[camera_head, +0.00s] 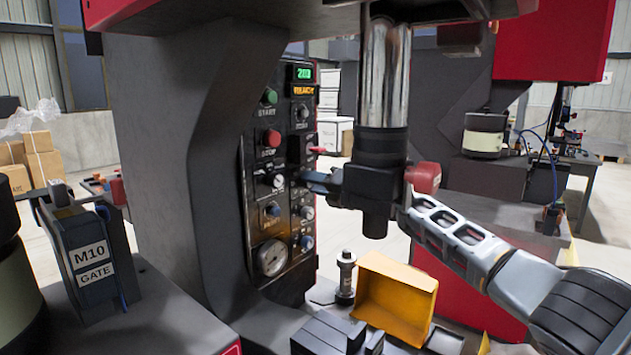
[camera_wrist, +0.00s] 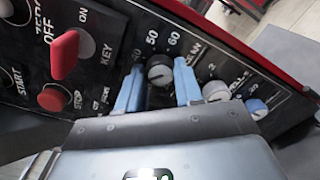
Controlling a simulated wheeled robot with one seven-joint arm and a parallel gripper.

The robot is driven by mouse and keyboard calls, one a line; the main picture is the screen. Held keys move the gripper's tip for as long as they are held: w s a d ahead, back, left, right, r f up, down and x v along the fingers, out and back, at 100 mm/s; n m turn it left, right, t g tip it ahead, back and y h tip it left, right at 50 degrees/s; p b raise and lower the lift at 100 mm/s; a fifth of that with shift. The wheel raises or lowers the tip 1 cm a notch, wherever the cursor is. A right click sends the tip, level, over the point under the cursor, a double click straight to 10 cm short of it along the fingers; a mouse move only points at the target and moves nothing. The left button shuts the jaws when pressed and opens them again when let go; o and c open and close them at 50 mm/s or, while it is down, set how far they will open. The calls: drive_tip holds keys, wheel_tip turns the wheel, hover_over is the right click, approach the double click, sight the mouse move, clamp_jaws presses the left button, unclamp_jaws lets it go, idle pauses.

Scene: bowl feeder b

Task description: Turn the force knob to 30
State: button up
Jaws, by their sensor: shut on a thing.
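The control panel (camera_head: 256,205) is on the inner side of the dark press frame in the head view. My gripper (camera_head: 312,178) reaches to its right part, and the knob there is hidden behind it. The marks 50 and 60 show above this knob. Its lower scale and name label are hidden, so the exact setting cannot be read.
In the wrist view a red switch (camera_wrist: 65,54) and a red stop button (camera_wrist: 54,97) are left of the fingers; smaller knobs (camera_wrist: 216,91) are to the right. In the head view the press's chrome ram (camera_head: 386,75) hangs close by my arm. A yellow bin (camera_head: 397,297) stands below.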

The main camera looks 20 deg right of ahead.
idle(0.4)
drive_tip(key=o, duration=1)
drive_tip(key=shift+o, duration=0.2)
drive_tip(key=v, duration=0.7)
drive_tip(key=shift+s+d, duration=0.25)
drive_tip(key=shift+s, duration=0.1)
